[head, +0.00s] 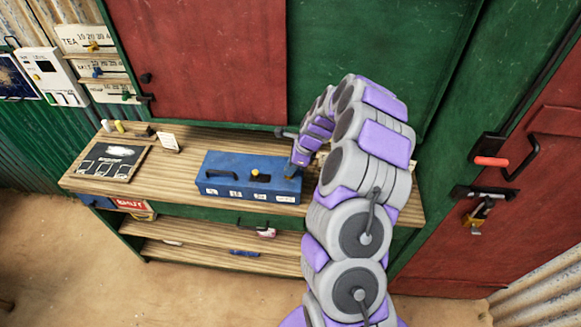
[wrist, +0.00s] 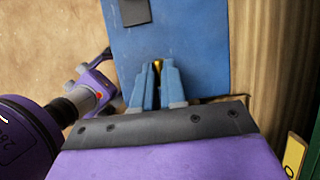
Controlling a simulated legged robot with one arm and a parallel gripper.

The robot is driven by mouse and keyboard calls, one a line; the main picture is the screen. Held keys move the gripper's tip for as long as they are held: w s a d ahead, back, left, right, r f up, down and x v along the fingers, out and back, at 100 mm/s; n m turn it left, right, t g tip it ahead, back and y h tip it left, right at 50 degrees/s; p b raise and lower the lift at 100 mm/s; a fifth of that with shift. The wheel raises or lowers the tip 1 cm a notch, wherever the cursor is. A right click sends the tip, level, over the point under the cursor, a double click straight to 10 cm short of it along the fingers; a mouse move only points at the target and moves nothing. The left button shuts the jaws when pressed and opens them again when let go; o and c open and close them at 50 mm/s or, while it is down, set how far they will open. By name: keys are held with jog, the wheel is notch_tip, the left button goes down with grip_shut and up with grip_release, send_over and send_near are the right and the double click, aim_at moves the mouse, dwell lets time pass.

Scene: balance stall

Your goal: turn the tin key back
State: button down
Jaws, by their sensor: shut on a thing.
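The blue tin (head: 225,165) stands closed on the wooden counter, with a dark handle on its lid and small white labels along its front. My gripper (head: 289,174) is at the tin's right end. In the wrist view my gripper (wrist: 157,75) has its two blue fingers close together over the blue tin surface (wrist: 200,40). A small brass piece, which looks like the key (wrist: 158,65), shows between the fingertips. Most of it is hidden by the fingers, so its turn angle cannot be told.
The counter (head: 180,190) also holds a dark framed board (head: 112,160) and a small white card (head: 168,143) at left. A shelf (head: 210,247) lies below. A red door with a padlock (head: 477,215) is at right. My arm hides the counter's right part.

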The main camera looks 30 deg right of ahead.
jog(key=shift+w+r, duration=0.1)
jog(key=n, duration=0.2)
jog(key=n+g+p, duration=0.1)
jog(key=n, duration=0.1)
jog(key=shift+w+d+p, duration=0.15)
jog(key=shift+p, duration=0.15)
jog(key=n+g, duration=0.1)
jog(key=n, duration=0.1)
jog(key=n+g+p, duration=0.1)
jog(key=n, duration=0.1)
jog(key=shift+w+n+y, duration=0.1)
jog(key=shift+n+y, duration=0.2)
jog(key=n+g, duration=0.1)
jog(key=n, duration=0.1)
jog(key=n+g, duration=0.1)
jog(key=n, duration=0.2)
jog(key=shift+w+h, duration=0.15)
jog(key=shift+h, duration=0.25)
jog(key=shift+a+n+g+h+p, duration=0.15)
jog(key=shift+n+g+h+p, duration=0.15)
jog(key=shift+n, duration=0.8)
jog(key=shift+a+n+g+h+p, duration=0.15)
jog(key=shift+n+g+h, duration=0.15)
jog(key=shift+n, duration=0.8)
jog(key=c, duration=1.3)
grip_release()
jog(key=shift+w+d, duration=0.1)
jog(key=shift+o, duration=0.5)
